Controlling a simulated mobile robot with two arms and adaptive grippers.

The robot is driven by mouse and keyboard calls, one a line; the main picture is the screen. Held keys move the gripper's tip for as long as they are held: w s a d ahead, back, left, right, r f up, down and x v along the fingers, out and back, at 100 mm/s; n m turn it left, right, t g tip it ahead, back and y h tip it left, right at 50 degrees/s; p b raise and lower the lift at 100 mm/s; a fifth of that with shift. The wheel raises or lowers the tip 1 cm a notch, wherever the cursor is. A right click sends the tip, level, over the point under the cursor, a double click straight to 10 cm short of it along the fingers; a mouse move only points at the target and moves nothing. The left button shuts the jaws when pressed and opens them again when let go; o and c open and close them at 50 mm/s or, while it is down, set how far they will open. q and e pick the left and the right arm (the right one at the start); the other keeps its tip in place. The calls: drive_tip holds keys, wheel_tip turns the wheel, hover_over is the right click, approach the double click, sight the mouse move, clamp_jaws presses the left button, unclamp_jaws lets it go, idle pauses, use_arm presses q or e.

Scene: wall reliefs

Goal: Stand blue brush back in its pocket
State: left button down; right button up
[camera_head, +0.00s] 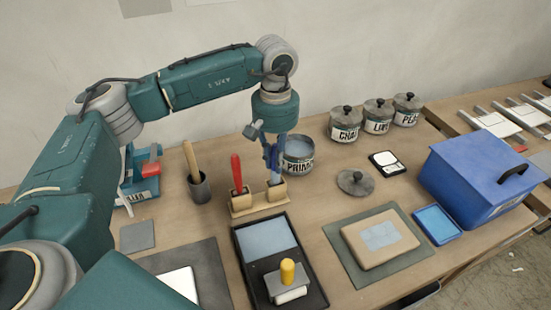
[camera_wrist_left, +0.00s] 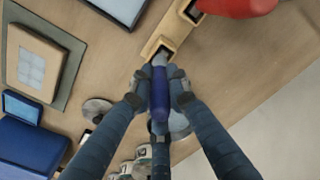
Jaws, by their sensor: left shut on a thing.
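My left gripper (camera_head: 272,155) is shut on the blue brush and points down over the wooden holder (camera_head: 258,208). The blue brush (camera_head: 276,178) is upright, its lower end at the mouth of the holder's right pocket; how deep it sits I cannot tell. In the left wrist view the blue handle (camera_wrist_left: 160,95) is between the fingertips (camera_wrist_left: 158,88), its pale end meeting the pocket (camera_wrist_left: 153,45). A red-handled brush (camera_head: 237,172) stands in the left pocket. My right gripper is not in view.
A lidless primer pot (camera_head: 299,166) stands just behind the holder. A black paint tray (camera_head: 243,262) with a yellow-handled tool (camera_head: 288,272) lies in front.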

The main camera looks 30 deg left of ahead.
sight(275, 144)
use_arm(q)
drive_tip(key=c, duration=1.6)
unclamp_jaws()
drive_tip(key=o, duration=0.5)
drive_tip(key=shift+r+p, duration=2.3)
drive_tip(key=shift+r, duration=1.75)
drive_tip(key=shift+f, duration=0.1)
